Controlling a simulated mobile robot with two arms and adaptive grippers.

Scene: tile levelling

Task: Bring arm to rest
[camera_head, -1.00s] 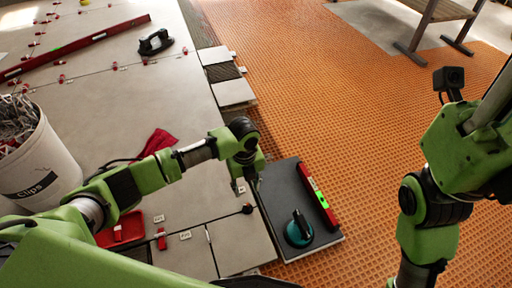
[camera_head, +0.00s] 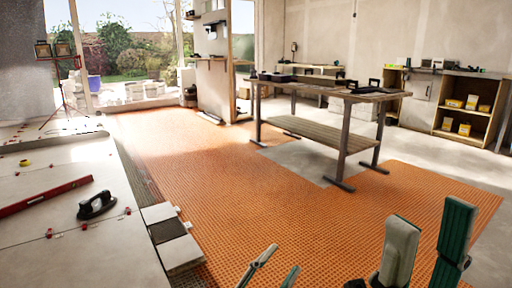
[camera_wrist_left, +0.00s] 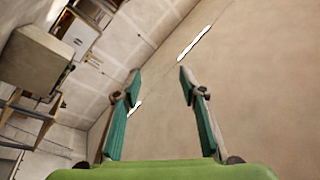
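My left gripper (camera_head: 280,261) shows at the bottom middle of the head view, with only its fingertips in the picture. In the left wrist view its two fingers (camera_wrist_left: 159,76) stand apart with nothing between them, and a bare wall and ceiling lie beyond. My right gripper (camera_head: 430,214) points up at the lower right of the head view. Its two green-and-grey fingers are apart and nothing shows between them. The rest of both arms is out of the head view.
Shelves (camera_head: 468,106) line the back right. On the tiled floor at left lie a suction lifter (camera_head: 97,204) and a red level (camera_head: 45,197). The mat's middle is clear.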

